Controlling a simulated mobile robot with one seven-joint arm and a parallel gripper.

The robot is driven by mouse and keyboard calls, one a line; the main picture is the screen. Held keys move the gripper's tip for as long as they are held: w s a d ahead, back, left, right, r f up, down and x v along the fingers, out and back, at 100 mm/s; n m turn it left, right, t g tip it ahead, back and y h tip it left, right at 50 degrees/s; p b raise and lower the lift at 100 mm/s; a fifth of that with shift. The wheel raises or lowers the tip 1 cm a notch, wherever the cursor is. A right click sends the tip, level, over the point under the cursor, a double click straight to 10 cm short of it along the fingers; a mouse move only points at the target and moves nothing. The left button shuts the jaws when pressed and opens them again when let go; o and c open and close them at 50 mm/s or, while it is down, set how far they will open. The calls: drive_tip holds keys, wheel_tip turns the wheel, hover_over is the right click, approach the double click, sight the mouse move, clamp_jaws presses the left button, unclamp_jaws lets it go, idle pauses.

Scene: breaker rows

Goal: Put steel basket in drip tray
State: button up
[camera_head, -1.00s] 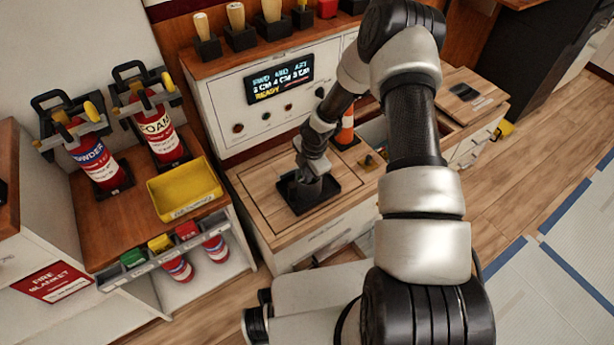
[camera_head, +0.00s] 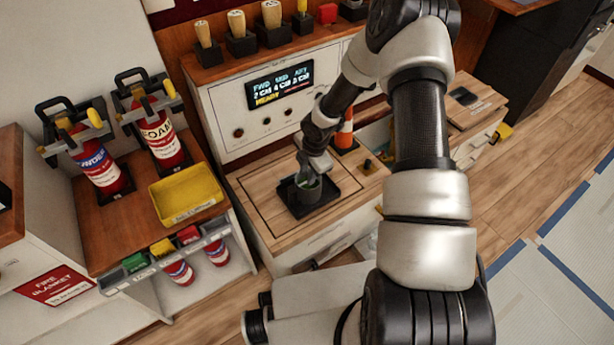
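The drip tray (camera_head: 327,205) is a black, square, shallow tray on the wooden top of the counter. A dark grey round container, which looks like the steel basket (camera_head: 308,197), stands upright inside the tray. My gripper (camera_head: 306,178) is at the basket's open top, coming in from the upper right. Its fingers are small and partly hidden, so I cannot tell whether they still touch the rim or are apart.
A control panel with a lit display (camera_head: 280,84) stands behind the tray. An orange and white cone (camera_head: 345,132) is behind it to the right. A yellow bin (camera_head: 186,193) and two extinguishers (camera_head: 162,138) are on the left counter. Bare wooden counter surrounds the tray.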

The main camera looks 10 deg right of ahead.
drive_tip(key=s+d+r+m+t+h+p, duration=0.1)
drive_tip(key=s+d+r+m, duration=0.2)
drive_tip(key=r, duration=0.8)
drive_tip(key=s+d+r+m+h, duration=0.1)
drive_tip(key=s+r+m, duration=0.25)
drive_tip(key=r, duration=0.85)
drive_tip(key=s+d+r+m+t+h+p, duration=0.15)
drive_tip(key=r+m, duration=0.25)
drive_tip(key=r, duration=0.7)
drive_tip(key=s+a+r+m+y, duration=0.1)
drive_tip(key=s+a+r+m, duration=0.1)
drive_tip(key=s+r+m, duration=0.55)
drive_tip(key=s+a+r+m+y, duration=0.2)
drive_tip(key=s+r+m, duration=0.3)
drive_tip(key=s, duration=0.6)
wheel_tip(320, 180, up, 21)
drive_tip(key=t+p, duration=0.1)
drive_tip(key=p, duration=1.9)
drive_tip(key=shift+s+d, duration=0.15)
drive_tip(key=shift+s, duration=0.05)
drive_tip(key=shift+f, duration=0.1)
